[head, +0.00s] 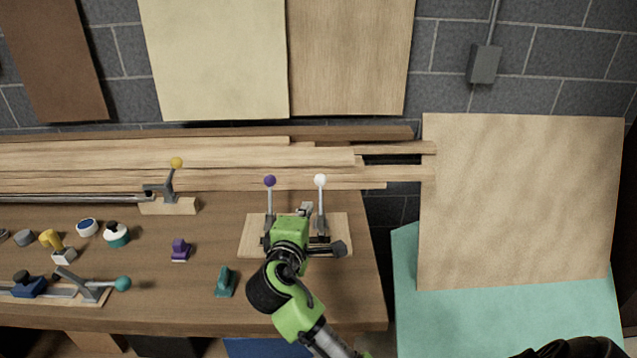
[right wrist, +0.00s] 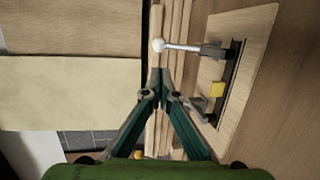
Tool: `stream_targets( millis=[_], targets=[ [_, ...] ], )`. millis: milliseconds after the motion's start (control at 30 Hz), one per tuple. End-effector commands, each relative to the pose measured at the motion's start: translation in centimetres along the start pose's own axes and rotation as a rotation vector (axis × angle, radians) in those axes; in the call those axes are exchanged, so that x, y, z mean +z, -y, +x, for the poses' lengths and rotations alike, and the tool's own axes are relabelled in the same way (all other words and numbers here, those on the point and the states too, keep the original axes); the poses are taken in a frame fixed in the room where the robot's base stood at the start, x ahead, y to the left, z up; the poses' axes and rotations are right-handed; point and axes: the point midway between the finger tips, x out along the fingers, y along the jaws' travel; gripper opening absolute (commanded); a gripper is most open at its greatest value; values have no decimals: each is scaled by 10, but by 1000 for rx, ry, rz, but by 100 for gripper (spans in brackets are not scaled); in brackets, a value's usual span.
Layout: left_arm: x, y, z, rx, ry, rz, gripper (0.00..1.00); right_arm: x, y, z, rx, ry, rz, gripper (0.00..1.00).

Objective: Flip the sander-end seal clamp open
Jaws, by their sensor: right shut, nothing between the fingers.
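Two lever clamps stand side by side on a wooden board (head: 337,221). One has a purple knob (head: 270,181), the other a white knob (head: 320,181). Both levers point up in the head view. I cannot tell which clamp is the sander-end one. My right gripper (right wrist: 158,82) is shut and empty. In the right wrist view its tips are just below the white knob (right wrist: 158,45) in the picture; contact cannot be told. The white-knob lever (right wrist: 183,47) runs right to its base. In the head view my wrist hides the fingertips and part of the board.
A yellow-knob clamp (head: 177,163) stands at the back left and a teal-knob clamp (head: 123,284) at the front left. A purple piece (head: 180,250) and a teal piece (head: 225,282) stand left of my arm. Long planks (head: 220,158) lie along the back.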

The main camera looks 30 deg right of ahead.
Motion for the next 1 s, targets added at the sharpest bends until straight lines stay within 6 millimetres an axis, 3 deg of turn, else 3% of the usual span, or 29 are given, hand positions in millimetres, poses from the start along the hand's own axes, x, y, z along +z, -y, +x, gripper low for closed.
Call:
stream_targets(
  millis=[200,367,700,1000],
  targets=[
    [26,8,-2,-9,36,3,40,0,0,1,-1,0,1,0],
    [26,9,-6,-10,38,3,40,0,-1,14,-1,1,-2,0],
    [2,2,-22,-3,6,-2,40,1,-3,84,-1,3,-1,0],
    [4,2,-33,-2,10,-2,40,1,-1,129,-2,2,0,0]
  ],
)
